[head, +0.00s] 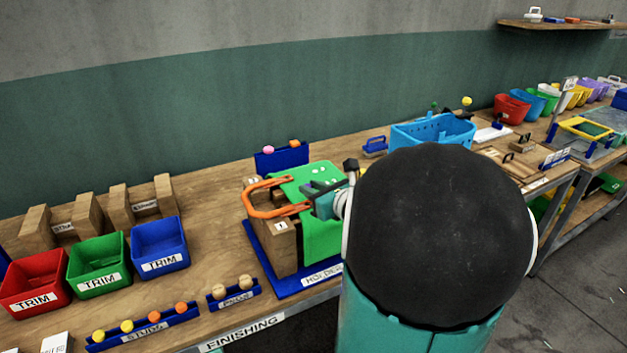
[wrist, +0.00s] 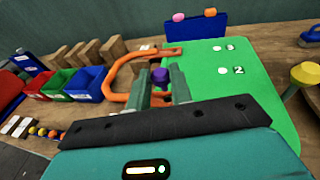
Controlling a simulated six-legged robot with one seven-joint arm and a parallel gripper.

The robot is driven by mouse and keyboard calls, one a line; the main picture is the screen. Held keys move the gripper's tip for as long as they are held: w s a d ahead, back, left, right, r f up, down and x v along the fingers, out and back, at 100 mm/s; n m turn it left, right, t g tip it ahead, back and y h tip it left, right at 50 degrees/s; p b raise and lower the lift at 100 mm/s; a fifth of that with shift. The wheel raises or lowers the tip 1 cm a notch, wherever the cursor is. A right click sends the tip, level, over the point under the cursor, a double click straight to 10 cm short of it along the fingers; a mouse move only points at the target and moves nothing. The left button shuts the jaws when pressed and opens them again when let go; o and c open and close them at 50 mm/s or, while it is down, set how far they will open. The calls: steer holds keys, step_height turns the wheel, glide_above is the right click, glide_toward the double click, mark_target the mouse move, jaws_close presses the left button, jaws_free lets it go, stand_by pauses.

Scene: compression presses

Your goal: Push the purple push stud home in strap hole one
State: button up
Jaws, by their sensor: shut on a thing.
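The purple push stud (wrist: 160,75) shows between the two fingertips of my gripper (wrist: 162,88) in the wrist view, and the jaws are shut on it. My gripper also shows in the head view (head: 318,194), over the near left part of the green block (head: 322,236). The orange strap (head: 263,199) makes a loop from the wooden block marked 1 toward the green block. In the wrist view the strap (wrist: 118,96) curves to the left of the stud. Strap hole one is hidden, so I cannot tell whether the stud touches it.
The green block has white spots marked 2 and 3 on top (wrist: 262,88). A blue rack (head: 281,158) with pink and orange studs stands behind. TRIM bins (head: 160,246) and a stud rack (head: 146,327) are left. My arm hides the bench at right.

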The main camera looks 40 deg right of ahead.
steer(key=shift+f, duration=0.6)
steer(key=shift+f, duration=1.45)
stand_by(1.3)
steer(key=o, duration=1)
steer(key=shift+s, duration=0.1)
steer(key=v, duration=1.3)
steer(key=shift+s+r, duration=0.15)
steer(key=shift+s, duration=0.15)
